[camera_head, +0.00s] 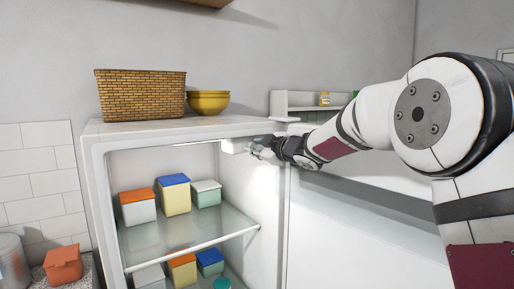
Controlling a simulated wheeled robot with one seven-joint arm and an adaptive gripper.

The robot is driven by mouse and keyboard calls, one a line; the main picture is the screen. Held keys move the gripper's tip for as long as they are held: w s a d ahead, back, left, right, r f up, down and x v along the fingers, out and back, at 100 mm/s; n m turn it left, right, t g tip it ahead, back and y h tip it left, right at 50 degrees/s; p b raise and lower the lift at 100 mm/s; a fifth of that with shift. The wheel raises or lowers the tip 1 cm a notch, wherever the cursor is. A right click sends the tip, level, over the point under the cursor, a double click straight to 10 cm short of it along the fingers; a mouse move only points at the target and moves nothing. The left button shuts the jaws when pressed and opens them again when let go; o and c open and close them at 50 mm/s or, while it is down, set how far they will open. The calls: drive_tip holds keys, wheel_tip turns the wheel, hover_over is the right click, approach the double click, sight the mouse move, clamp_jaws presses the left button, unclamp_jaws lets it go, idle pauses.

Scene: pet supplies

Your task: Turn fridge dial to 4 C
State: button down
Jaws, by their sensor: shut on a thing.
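The white fridge (190,131) stands open, with its lit inside showing. A small pale housing (234,146) sits at the upper right inside the fridge, under its top. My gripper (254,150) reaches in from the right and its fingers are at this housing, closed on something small. The fridge dial itself is hidden behind or between the fingers, and I cannot read any mark or number on it. My arm crosses in front of the open fridge door (350,225) on the right.
A wicker basket (140,95) and yellow bowls (208,102) stand on the fridge. An orange container (63,264) is at lower left.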

drive_tip(key=shift+f, duration=0.15)
drive_tip(key=c, duration=1.6)
unclamp_jaws()
drive_tip(key=shift+c, duration=0.2)
drive_tip(key=shift+s+d+r, duration=0.2)
drive_tip(key=shift+s, duration=0.1)
drive_tip(key=v, duration=1.1)
drive_tip(key=shift+s+d, duration=0.1)
drive_tip(key=shift+s, duration=0.1)
